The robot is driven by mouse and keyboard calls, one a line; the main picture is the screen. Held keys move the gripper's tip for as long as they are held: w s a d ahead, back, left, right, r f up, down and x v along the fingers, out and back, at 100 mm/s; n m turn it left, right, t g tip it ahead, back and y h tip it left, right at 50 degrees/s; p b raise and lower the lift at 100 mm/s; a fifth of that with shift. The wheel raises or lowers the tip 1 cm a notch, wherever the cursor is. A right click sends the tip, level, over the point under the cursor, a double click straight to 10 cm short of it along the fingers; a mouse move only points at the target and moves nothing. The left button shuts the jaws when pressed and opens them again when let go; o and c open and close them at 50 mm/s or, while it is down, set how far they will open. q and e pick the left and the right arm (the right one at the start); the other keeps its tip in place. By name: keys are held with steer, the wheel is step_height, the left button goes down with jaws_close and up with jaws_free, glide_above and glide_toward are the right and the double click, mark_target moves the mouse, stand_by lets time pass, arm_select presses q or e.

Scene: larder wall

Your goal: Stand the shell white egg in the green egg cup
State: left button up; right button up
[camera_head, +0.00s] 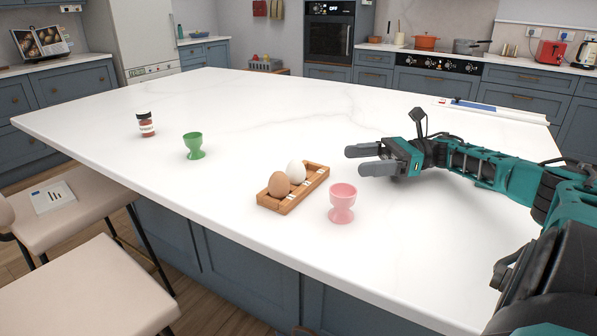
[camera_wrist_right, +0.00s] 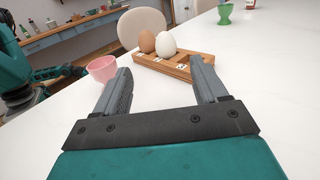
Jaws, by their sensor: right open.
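The shell white egg (camera_head: 296,171) stands in a wooden egg rack beside a brown egg (camera_head: 279,184). In the right wrist view the white egg (camera_wrist_right: 167,45) shows ahead, beyond the fingertips. The green egg cup (camera_head: 193,146) stands upright and empty on the worktop, left of the rack; it also shows at the top right of the right wrist view (camera_wrist_right: 225,14). My right gripper (camera_head: 362,160) is open and empty, to the right of the rack and apart from it. My left gripper is not in view in the head view.
The wooden egg rack (camera_head: 266,201) lies on the white worktop (camera_head: 250,110). A pink egg cup (camera_head: 342,204) stands close to its right end. A spice jar (camera_head: 146,124) stands left of the green cup. The worktop behind the rack is clear.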

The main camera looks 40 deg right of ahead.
steer(key=shift+w+d+f, duration=0.25)
steer(key=shift+w+d, duration=0.05)
steer(key=shift+d, duration=0.05)
steer(key=shift+w+a, duration=0.15)
steer(key=shift+a, duration=0.05)
steer(key=x, duration=0.7)
steer(key=shift+w+a+r, duration=0.1)
steer(key=shift+w+a, duration=0.05)
steer(key=shift+a, duration=0.2)
steer(key=shift+x, duration=2.35)
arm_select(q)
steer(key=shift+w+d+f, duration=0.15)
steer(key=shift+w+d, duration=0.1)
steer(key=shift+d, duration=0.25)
arm_select(e)
steer(key=c, duration=0.9)
steer(key=shift+r, duration=0.15)
arm_select(q)
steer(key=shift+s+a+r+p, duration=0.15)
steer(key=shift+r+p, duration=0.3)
steer(key=shift+p, duration=0.15)
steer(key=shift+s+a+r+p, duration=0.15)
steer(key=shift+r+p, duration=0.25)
steer(key=shift+p, duration=0.2)
arm_select(e)
steer(key=shift+r, duration=9.85)
